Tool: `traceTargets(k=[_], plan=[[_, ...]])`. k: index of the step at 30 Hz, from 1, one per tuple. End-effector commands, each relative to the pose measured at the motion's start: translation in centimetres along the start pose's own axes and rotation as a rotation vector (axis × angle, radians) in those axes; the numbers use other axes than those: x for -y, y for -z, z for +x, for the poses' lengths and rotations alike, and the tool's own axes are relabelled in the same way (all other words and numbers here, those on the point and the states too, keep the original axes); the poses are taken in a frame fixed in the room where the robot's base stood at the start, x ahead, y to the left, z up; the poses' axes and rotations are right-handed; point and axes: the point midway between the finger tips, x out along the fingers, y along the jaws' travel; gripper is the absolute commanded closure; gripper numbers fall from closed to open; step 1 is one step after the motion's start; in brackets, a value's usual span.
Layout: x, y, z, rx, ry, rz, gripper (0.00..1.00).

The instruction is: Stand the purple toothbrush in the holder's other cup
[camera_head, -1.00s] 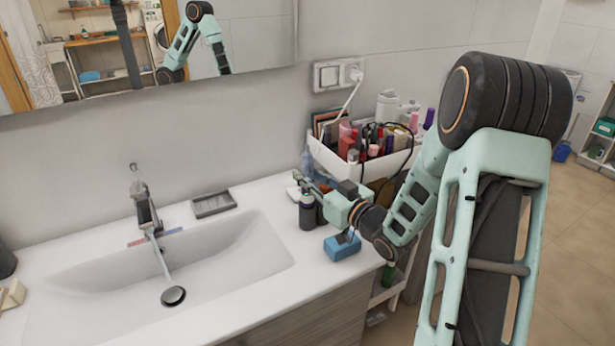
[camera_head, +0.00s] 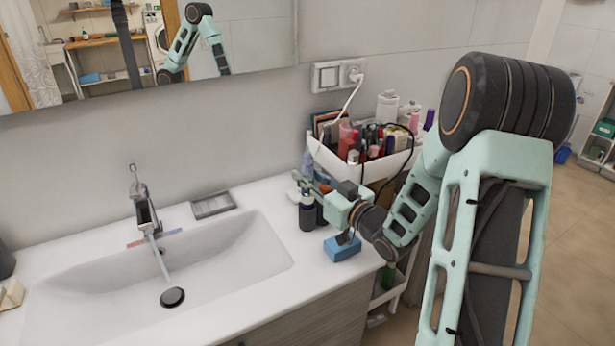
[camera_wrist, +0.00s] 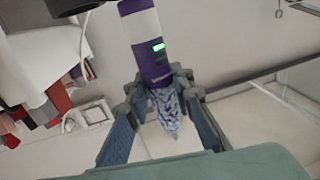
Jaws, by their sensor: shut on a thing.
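In the wrist view a purple-and-white body (camera_wrist: 150,55) with a small green mark tapers to a patterned purple-white end between my gripper's fingers (camera_wrist: 160,88). I take it for the purple toothbrush; no bristles can be made out. My gripper is shut on it. In the head view my gripper (camera_head: 303,183) is over the counter's right end, just above dark upright cylinders (camera_head: 307,215) standing side by side. These may be the holder's cups; their openings are hidden. A bluish upright shape (camera_head: 308,161) shows just behind the gripper.
A white cart tray (camera_head: 340,168) full of cosmetics stands right behind my gripper, with a cord hanging over it from the wall socket (camera_head: 352,73). A blue block (camera_head: 342,248) lies close in front. The sink (camera_head: 215,260) and a grey soap dish (camera_head: 213,205) are left.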

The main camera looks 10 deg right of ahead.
Motion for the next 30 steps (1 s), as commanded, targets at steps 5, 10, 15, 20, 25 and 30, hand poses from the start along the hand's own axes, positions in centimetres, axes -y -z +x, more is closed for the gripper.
traceTargets(k=[5, 10, 15, 20, 25, 30], plan=[[0.0, -0.5, 0.0, -0.001, 0.0, 0.0, 1.0], [0.0, -0.9, 0.0, -0.001, 0.0, 0.0, 1.0], [0.0, -1.4, 0.0, -0.001, 0.0, 0.0, 1.0], [0.0, -1.8, 0.0, -0.001, 0.0, 0.0, 1.0], [0.0, -2.2, 0.0, -0.001, 0.0, 0.0, 1.0], [0.0, -2.6, 0.0, -0.001, 0.0, 0.0, 1.0]])
